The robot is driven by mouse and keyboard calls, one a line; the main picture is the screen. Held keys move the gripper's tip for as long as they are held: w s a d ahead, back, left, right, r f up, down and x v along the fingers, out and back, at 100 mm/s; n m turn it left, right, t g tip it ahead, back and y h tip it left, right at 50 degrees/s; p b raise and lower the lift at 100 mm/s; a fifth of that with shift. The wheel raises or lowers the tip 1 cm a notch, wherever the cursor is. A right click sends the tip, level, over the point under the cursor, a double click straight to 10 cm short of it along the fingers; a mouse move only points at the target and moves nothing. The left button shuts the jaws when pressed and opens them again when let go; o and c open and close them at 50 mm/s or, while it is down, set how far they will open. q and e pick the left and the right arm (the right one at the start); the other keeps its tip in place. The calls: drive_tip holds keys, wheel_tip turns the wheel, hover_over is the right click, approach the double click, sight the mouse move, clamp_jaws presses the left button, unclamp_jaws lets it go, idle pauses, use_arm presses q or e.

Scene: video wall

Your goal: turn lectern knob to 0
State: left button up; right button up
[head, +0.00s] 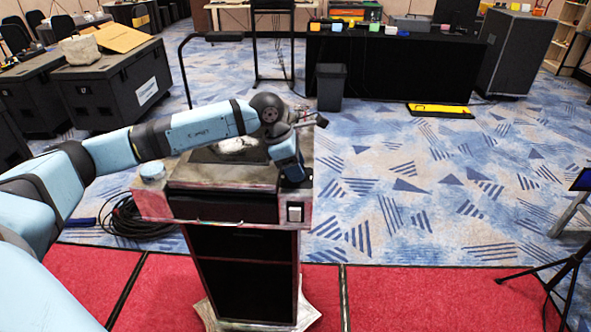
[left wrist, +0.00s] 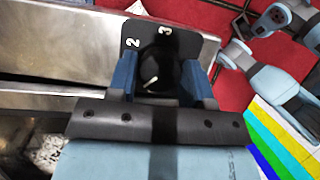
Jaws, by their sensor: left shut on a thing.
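The lectern (head: 222,173) stands in front of me on the red carpet edge. My left gripper (head: 293,178) reaches down onto its right side and hides the knob in the head view. In the left wrist view, the black round knob (left wrist: 162,66) with a white pointer mark sits between the two blue fingers of my left gripper (left wrist: 161,80), which is shut on it. The pointer mark slants toward the lower left of that picture. The dark dial plate (left wrist: 185,42) shows the digits 2 and 3; 0 is not visible. My right gripper is not in view.
A black cable coil (head: 132,218) lies left of the lectern. A tripod (head: 560,272) stands at the right. Black cases (head: 110,85), a bin (head: 331,88) and a black-draped table (head: 390,68) are behind. Patterned carpet (head: 430,190) to the right is mostly clear.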

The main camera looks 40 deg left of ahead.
use_arm(q)
drive_tip(key=n+t+b, duration=0.1)
drive_tip(key=n, duration=0.1)
drive_tip(key=shift+f+n+y+b, duration=0.1)
drive_tip(key=shift+n+y+b, duration=0.2)
drive_tip(key=shift+n, duration=0.1)
drive_tip(key=n+b, duration=0.1)
drive_tip(key=n, duration=0.1)
drive_tip(key=shift+d+n+t+y, duration=0.1)
drive_tip(key=shift+n+t+y, duration=0.2)
drive_tip(key=shift+y, duration=0.1)
drive_tip(key=shift+n+y+b, duration=0.4)
drive_tip(key=shift+n+b, duration=0.4)
drive_tip(key=shift+n, duration=0.7)
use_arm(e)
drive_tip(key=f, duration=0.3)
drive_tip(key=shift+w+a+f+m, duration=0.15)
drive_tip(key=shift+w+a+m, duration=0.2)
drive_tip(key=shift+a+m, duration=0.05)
use_arm(q)
drive_tip(key=shift+r, duration=0.2)
drive_tip(key=o, duration=0.8)
drive_tip(key=shift+o, duration=0.5)
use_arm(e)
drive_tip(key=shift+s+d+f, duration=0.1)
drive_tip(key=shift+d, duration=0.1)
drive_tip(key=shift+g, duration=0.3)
